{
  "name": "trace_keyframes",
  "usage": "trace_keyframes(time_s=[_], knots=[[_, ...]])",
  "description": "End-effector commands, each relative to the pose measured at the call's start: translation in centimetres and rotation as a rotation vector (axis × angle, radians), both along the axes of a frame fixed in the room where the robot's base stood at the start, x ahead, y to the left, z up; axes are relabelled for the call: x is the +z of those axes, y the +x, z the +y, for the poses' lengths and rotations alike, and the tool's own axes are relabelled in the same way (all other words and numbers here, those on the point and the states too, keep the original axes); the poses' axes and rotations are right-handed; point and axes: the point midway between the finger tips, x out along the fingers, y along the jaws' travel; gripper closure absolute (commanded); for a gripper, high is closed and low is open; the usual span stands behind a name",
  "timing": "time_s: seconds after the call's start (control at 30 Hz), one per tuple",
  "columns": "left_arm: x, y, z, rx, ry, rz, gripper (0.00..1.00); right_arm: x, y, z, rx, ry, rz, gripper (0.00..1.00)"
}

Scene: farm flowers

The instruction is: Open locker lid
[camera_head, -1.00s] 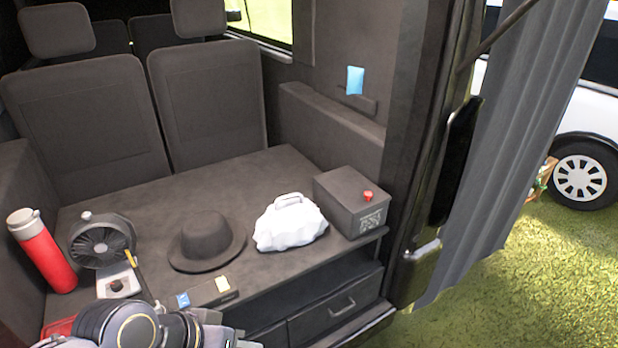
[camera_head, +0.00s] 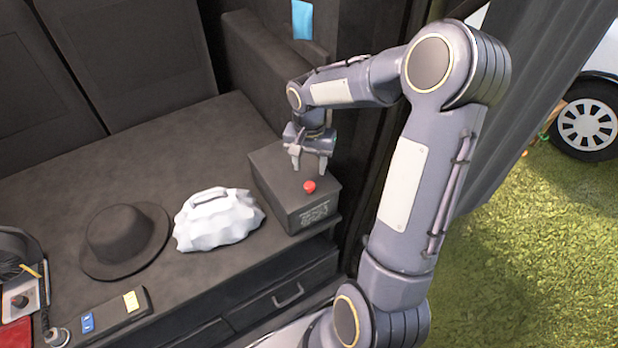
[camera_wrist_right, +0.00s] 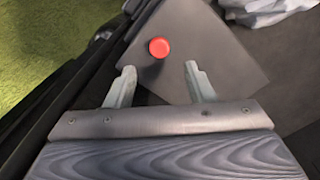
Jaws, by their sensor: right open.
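The locker (camera_head: 309,214) is a dark grey box at the right end of the dark bench. Its flat lid (camera_head: 268,169) is shut and carries a round red knob (camera_head: 309,187) near the front edge. My right gripper (camera_head: 309,168) is over the lid, pointing down, with its fingers apart and nothing between them. In the right wrist view the two fingertips (camera_wrist_right: 158,78) reach over the lid (camera_wrist_right: 208,50), and the red knob (camera_wrist_right: 158,47) lies just beyond them. I cannot tell whether the fingers touch the lid. My left gripper is not in view.
A white crumpled bag (camera_head: 217,219) stands just left of the locker. A dark hat (camera_head: 124,238) and a black case (camera_head: 112,312) are further left. A drawer (camera_head: 285,292) is under the bench. The bench behind the hat is clear.

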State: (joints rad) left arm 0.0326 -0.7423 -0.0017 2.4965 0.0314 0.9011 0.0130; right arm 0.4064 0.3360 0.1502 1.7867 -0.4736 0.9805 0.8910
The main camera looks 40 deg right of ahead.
Motion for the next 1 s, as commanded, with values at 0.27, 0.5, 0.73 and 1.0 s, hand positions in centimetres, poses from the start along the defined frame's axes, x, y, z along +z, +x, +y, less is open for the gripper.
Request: trace_keyframes(time_s=[0.27, 0.5, 0.73, 1.0], knots=[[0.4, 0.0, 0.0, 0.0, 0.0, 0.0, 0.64, -4.4, -0.2, 0.1, 0.002, 0.003, 0.004, 0.51], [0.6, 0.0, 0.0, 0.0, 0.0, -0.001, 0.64, -6.7, -0.1, 0.1, 0.002, 0.002, 0.002, 0.51], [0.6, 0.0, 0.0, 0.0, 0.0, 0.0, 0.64, -7.0, -0.1, 0.1, 0.002, 0.002, -0.001, 0.51], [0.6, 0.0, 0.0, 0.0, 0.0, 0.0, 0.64, -6.9, -0.1, 0.1, 0.002, 0.002, -0.001, 0.79]])
